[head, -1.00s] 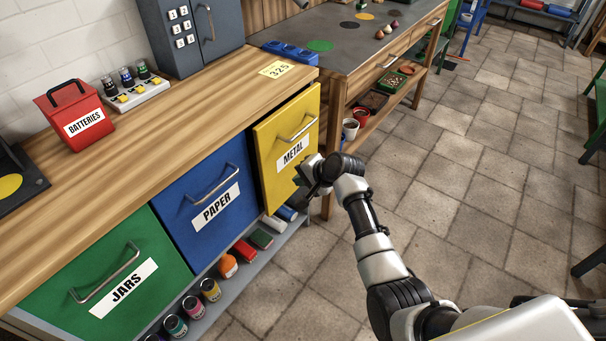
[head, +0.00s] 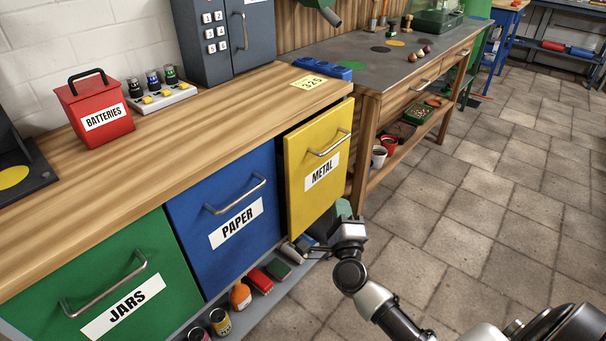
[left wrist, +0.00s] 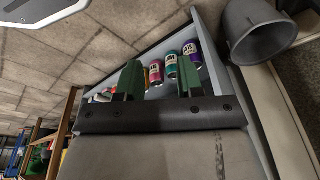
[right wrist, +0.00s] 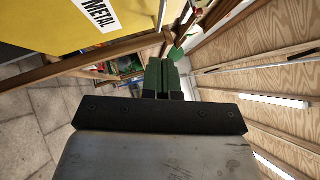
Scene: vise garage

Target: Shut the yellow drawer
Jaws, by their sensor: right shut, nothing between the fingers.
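The yellow drawer (head: 318,165), labelled METAL, stands a little out from the wooden-topped cabinet, right of the blue PAPER drawer (head: 222,205). Its metal handle (head: 330,143) is near the top of its front. My right gripper (head: 342,212) is at the drawer's lower right corner, its fingers partly hidden there. In the right wrist view its green fingers (right wrist: 162,72) are together and empty, with the yellow front (right wrist: 40,25) at upper left. I cannot tell whether they touch the drawer. In the left wrist view, my left gripper (left wrist: 160,80) is open, its fingers apart.
The green JARS drawer (head: 110,275) is at the left, flush with the cabinet. Cans and bottles stand on a low shelf (head: 255,318) under the drawers. A wooden workbench (head: 365,120) stands close right of the yellow drawer. The tiled floor (head: 450,230) is clear.

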